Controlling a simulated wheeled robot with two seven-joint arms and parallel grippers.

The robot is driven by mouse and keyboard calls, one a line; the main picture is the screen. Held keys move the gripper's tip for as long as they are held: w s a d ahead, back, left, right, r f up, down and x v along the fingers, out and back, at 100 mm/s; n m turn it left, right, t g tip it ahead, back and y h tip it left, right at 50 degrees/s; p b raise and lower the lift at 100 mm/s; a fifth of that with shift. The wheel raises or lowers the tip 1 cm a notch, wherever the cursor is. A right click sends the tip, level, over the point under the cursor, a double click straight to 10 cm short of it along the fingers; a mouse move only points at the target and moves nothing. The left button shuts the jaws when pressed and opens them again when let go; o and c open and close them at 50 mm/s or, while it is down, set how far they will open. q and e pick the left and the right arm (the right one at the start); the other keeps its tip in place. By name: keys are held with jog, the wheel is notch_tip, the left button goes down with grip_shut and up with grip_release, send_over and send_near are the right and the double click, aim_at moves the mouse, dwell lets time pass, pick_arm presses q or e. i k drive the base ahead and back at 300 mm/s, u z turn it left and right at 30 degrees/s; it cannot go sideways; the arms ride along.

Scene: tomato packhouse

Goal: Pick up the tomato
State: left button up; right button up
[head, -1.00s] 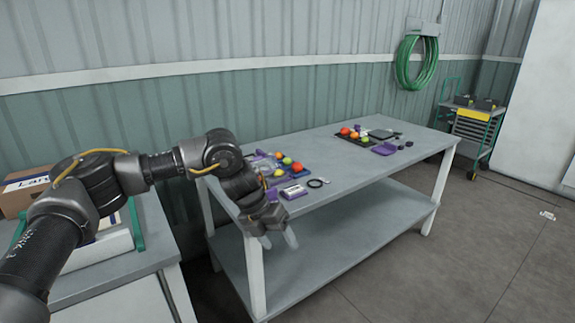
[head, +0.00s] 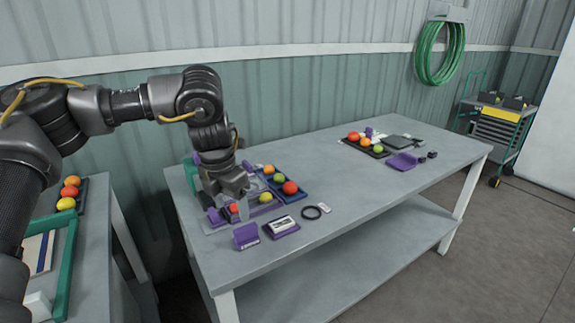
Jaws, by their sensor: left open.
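My left gripper (head: 232,207) is open and points down over the near left part of the long grey table. A small red tomato (head: 234,208) shows at its fingertips, partly hidden by them; I cannot tell whether they touch it. Just right of the gripper lies a yellow-green tomato (head: 265,197). A blue tray (head: 300,197) behind it holds a red tomato (head: 289,187), a yellow-green one (head: 279,178) and an orange one (head: 268,169). My right gripper is out of view.
A purple stand (head: 246,236), a purple-framed device (head: 281,227) and a black ring (head: 311,212) lie in front. A dark tray (head: 360,147) with tomatoes stands farther right. The table's middle (head: 345,185) is clear. Another bench with tomatoes (head: 69,192) stands at left.

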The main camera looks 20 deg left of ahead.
aim_at(279, 178)
jog(key=i, duration=1.05)
